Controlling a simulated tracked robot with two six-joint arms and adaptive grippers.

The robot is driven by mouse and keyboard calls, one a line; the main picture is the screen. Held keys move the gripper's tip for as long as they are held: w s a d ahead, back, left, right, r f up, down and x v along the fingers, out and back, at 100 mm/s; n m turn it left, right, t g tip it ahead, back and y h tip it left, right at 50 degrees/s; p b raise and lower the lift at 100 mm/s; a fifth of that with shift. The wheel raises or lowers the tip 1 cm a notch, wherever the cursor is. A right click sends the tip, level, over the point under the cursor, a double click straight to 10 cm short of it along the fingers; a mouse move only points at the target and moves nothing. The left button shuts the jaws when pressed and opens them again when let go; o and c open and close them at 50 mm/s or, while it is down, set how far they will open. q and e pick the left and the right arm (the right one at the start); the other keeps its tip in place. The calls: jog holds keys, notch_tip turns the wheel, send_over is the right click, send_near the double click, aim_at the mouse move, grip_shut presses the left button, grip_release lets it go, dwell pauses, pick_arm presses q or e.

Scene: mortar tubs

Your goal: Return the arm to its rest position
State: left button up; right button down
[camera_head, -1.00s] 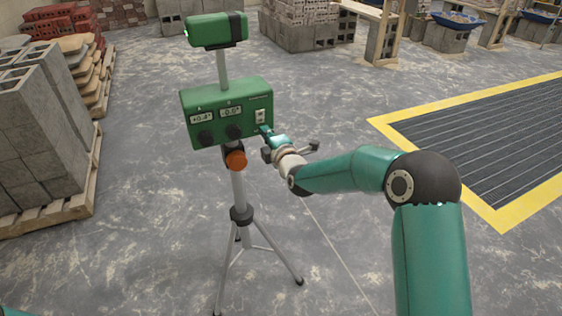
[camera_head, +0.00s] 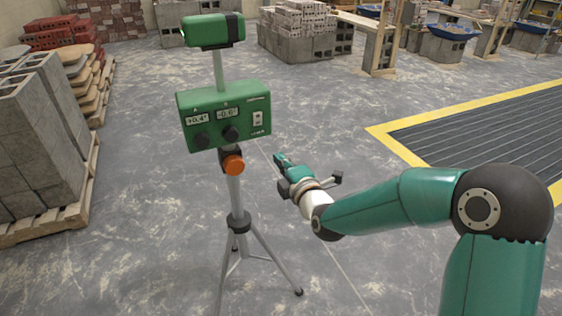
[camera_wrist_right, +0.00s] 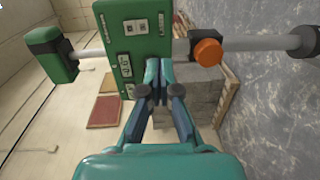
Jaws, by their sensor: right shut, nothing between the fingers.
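My right gripper (camera_head: 279,158) is shut and empty, a little to the right of the green control box (camera_head: 222,115) and apart from it. In the right wrist view its fingers (camera_wrist_right: 159,72) are together, pointing toward the box (camera_wrist_right: 137,38). The box has two small displays, two dark knobs and a white switch plate (camera_head: 258,118). It sits on a tripod (camera_head: 239,220) with an orange knob (camera_head: 233,165), and a green head unit (camera_head: 212,31) stands on a pole above it. My left gripper is not in view.
A pallet of grey blocks (camera_head: 38,150) stands at the left, with stacked boards and red bricks (camera_head: 60,33) behind it. A yellow-edged dark grating (camera_head: 480,140) lies at the right. Block stacks (camera_head: 300,38) and blue tubs (camera_head: 452,32) are at the back. Open floor surrounds the tripod.

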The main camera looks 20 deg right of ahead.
jog(key=s+a+f+m+g+p, duration=0.1)
jog(key=s+a+f+g, duration=0.2)
jog(key=f, duration=0.5)
jog(key=s+f+m+g+y+p, duration=0.1)
jog(key=s+f+m+g, duration=0.1)
jog(key=s+f, duration=0.5)
jog(key=s+a+f+m+g+p, duration=0.1)
jog(key=a+f+g+p, duration=0.15)
jog(key=f, duration=0.75)
jog(key=s+a+f+m+g, duration=0.1)
jog(key=s+f+m+g, duration=0.2)
jog(key=s+m, duration=0.2)
jog(key=s+a+f+m+g+y, duration=0.1)
jog(key=s+a+f+m+g, duration=0.1)
jog(key=s+m, duration=0.4)
jog(key=s+a+f+m+g+y, duration=0.1)
jog(key=s+f+m+g, duration=0.3)
jog(key=s, duration=0.7)
jog(key=shift+a+f+m, duration=0.15)
jog(key=shift+a+m, duration=0.1)
jog(key=shift+m, duration=0.55)
